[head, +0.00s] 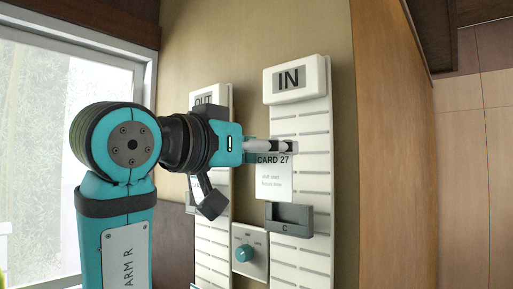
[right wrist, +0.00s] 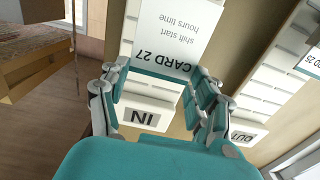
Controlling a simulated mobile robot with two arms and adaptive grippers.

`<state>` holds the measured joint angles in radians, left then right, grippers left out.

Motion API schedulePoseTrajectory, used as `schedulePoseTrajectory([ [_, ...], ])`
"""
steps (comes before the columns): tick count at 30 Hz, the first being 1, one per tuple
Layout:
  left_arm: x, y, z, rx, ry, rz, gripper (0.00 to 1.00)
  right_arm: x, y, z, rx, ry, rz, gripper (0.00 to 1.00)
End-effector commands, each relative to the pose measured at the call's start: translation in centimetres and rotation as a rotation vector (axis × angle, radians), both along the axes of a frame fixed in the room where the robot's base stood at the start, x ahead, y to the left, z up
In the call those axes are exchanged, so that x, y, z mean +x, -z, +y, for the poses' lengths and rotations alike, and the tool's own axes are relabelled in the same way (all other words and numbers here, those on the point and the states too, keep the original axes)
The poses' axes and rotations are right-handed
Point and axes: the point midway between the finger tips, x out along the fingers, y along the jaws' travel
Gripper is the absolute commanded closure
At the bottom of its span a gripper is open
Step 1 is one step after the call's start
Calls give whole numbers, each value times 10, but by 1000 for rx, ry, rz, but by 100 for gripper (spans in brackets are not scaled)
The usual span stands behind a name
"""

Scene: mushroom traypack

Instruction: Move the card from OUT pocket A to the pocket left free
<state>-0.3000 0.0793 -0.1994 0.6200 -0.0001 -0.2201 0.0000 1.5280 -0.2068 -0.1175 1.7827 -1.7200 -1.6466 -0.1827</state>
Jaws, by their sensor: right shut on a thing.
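My right gripper (head: 286,147) is shut on the top edge of the white card marked CARD 27 (head: 272,184), in front of the IN board (head: 313,180). The card hangs upright, its lower end close to the top of the dark pocket C (head: 290,219); I cannot tell whether it touches it. In the right wrist view the card (right wrist: 166,35) appears upside down between my right fingers (right wrist: 160,75), against the IN board (right wrist: 128,82). The OUT board (head: 212,240) is partly hidden behind my right arm. My left gripper is not in view.
A panel with a teal knob (head: 244,252) sits between the two boards. In the right wrist view another card (right wrist: 312,60) shows at the OUT board (right wrist: 262,95). A wooden panel (head: 395,150) stands right of the IN board, a window (head: 70,90) at the left.

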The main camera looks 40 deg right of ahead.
Motion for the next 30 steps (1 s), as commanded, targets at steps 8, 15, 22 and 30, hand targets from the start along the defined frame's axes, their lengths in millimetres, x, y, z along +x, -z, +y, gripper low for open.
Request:
schedulePoseTrajectory([
  [8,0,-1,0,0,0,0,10,1,0,-17,0,1,1,49],
  [15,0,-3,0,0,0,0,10,2,0,-32,0,1,1,49],
  [22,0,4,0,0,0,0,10,3,9,-41,1,0,2,49],
  [30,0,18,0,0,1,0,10,3,25,-40,0,0,1,49],
])
